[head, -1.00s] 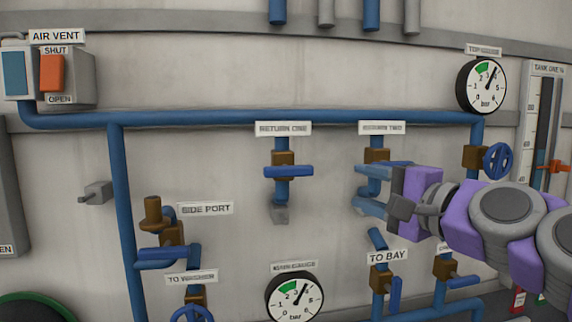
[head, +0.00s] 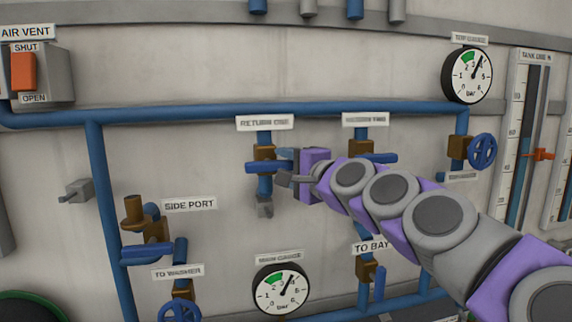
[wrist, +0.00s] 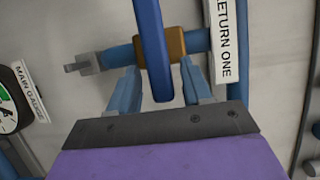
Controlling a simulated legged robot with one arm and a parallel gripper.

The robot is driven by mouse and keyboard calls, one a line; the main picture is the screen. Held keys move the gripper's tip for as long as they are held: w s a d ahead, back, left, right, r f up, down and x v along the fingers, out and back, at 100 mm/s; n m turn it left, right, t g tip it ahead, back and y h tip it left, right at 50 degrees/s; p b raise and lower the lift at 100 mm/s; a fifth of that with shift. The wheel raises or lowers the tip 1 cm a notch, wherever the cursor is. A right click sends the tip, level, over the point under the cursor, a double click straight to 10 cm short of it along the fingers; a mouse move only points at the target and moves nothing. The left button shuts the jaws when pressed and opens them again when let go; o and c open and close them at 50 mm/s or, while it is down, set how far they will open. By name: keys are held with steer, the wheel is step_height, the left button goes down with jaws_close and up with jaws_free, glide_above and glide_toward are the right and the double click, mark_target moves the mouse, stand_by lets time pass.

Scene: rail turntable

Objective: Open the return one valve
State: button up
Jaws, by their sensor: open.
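The return one valve (head: 264,154) has a brown body on a short vertical blue pipe, under a RETURN ONE sign (head: 265,123). Its blue lever (head: 252,168) lies crosswise to the pipe. In the wrist view the lever (wrist: 150,40) reaches down between the two blue fingers of my gripper (wrist: 159,72), with the brown valve body (wrist: 176,46) behind it. The fingers are open, one on each side of the lever, with gaps visible. In the head view my gripper (head: 284,166) is at the right of the valve and partly covers the lever.
The return two valve (head: 361,147) is close on the right, just above my arm. The main gauge (head: 281,288) is below. The side port valve (head: 152,235) is at lower left. A blue pipe (head: 200,113) runs above. Bare wall lies left of the return one valve.

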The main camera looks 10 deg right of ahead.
mark_target(275, 168)
steer(key=a, duration=0.5)
steer(key=shift+w+a, duration=0.1)
steer(key=shift+a, duration=0.55)
steer(key=shift+c, duration=0.8)
steer(key=shift+d, duration=0.25)
steer(key=shift+c, duration=0.8)
steer(key=shift+d, duration=1.25)
steer(key=c, duration=0.3)
steer(key=shift+d, duration=0.3)
steer(key=shift+c, duration=0.7)
jaws_close()
